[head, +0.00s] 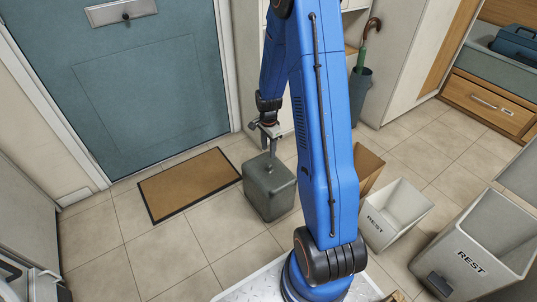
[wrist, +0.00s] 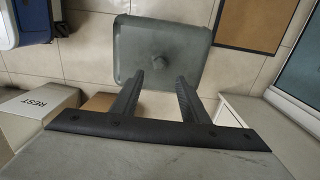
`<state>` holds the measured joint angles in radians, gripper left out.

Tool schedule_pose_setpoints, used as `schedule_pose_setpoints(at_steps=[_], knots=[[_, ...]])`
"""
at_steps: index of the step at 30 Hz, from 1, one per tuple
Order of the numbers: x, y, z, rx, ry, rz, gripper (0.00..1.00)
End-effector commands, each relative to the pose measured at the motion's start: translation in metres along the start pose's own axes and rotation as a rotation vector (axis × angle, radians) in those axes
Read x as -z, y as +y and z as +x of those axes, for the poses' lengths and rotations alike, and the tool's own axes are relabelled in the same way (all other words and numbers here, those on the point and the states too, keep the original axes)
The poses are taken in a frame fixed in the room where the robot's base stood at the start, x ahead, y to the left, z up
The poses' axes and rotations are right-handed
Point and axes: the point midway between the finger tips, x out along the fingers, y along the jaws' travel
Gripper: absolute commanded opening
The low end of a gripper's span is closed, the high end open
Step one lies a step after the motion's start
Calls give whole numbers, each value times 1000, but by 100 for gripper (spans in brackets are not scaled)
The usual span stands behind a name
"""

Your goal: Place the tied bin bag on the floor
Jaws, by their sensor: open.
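The tied bin bag (head: 269,192) is a grey-green, box-shaped bundle with a small knot on top. In the head view it appears to stand upright on the tiled floor, just right of the doormat. It also shows in the wrist view (wrist: 135,40), with its knot near the middle. My gripper (head: 270,146) is above the bag, pointing down. In the wrist view my gripper (wrist: 159,77) has its two fingers apart, with nothing between them. The knot lies just beyond the fingertips in that picture. I cannot tell the exact gap between fingertips and knot.
A brown doormat (head: 190,184) lies before the teal door (head: 125,85). A pale bin marked REST (head: 397,215) and a larger REST bin (head: 480,245) stand to the right, with a brown box (head: 367,167) behind. An umbrella stand (head: 360,95) is farther back.

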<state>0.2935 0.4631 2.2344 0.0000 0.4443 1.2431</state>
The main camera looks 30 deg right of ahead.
Motion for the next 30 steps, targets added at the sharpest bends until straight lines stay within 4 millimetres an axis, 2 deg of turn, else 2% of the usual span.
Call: schedule_pose_setpoints(at_steps=[5, 8, 17, 24, 30], knots=[[-2, 0, -12, 5, 2, -12, 41], [-7, 2, -30, 18, 6, -54, 41], [-40, 24, -118, 79, 35, -299, 41], [-68, 55, -182, 128, 67, -506, 41], [-91, 87, -228, 166, 99, -678, 41]])
